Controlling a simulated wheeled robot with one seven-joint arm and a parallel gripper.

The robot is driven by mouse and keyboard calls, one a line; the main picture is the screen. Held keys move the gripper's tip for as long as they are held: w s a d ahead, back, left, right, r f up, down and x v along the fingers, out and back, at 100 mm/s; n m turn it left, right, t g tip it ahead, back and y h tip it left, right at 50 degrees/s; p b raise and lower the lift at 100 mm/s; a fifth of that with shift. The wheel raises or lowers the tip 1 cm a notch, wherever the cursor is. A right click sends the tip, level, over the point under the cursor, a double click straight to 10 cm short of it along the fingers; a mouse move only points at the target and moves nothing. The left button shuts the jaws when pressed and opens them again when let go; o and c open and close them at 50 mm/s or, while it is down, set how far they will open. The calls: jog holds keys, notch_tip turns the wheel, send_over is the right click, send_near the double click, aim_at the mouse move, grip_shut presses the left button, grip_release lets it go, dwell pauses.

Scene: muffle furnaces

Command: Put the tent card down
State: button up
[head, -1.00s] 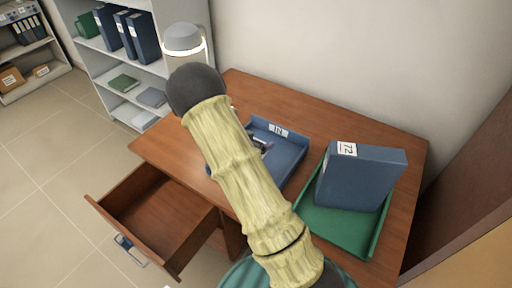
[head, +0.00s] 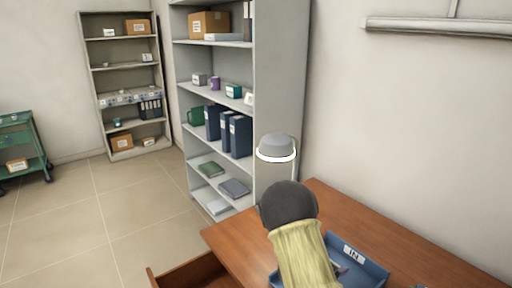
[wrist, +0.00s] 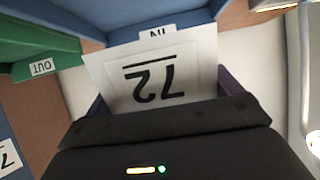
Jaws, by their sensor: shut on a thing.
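The tent card (wrist: 150,80) is white with a black "72" and a line, upside down in the wrist view. My gripper (wrist: 165,95) is shut on it; dark finger parts show at both sides of the card. Behind the card is the blue tray (wrist: 100,12) with an "IN" label, partly covered by the card. I cannot tell whether the card touches anything below. In the head view my arm hides the gripper and card, and the blue tray (head: 372,272) shows at the bottom edge.
The wooden desk (head: 400,235) has an open drawer (head: 190,275) at its front left. A lamp (head: 276,148) stands at the desk's far end. The green "OUT" tray (wrist: 50,50) is beside the blue one. A grey shelf (head: 275,90) stands behind.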

jog(key=shift+n+t, duration=0.3)
jog(key=shift+n+y, duration=0.3)
jog(key=shift+a+f+n+t+y+p, duration=0.3)
jog(key=shift+a+n+t+y+p, duration=0.15)
jog(key=shift+n+t+y, duration=0.2)
jog(key=shift+a+f+n+t+y+p, duration=0.3)
jog(key=shift+a+n+t+y, duration=0.1)
jog(key=shift+a+n+y, duration=0.15)
jog(key=shift+a+f+n+t+y+p, duration=0.15)
jog(key=shift+a+f+n+t+y, duration=0.1)
jog(key=shift+a+n+t+y, duration=0.25)
jog(key=s+a+f+n+y, duration=0.1)
jog(key=a+n+y, duration=0.1)
jog(key=a, duration=0.1)
jog(key=s+a+f+n+t+y+p, duration=0.1)
jog(key=a+n+y, duration=0.1)
jog(key=a, duration=0.1)
jog(key=s+a+f+n+y+p, duration=0.1)
jog(key=s+a+n+y, duration=0.1)
jog(key=a, duration=0.1)
jog(key=shift+a+f+t, duration=0.25)
jog(key=shift+a+f, duration=0.05)
jog(key=shift+f, duration=0.05)
jog(key=shift+d, duration=0.1)
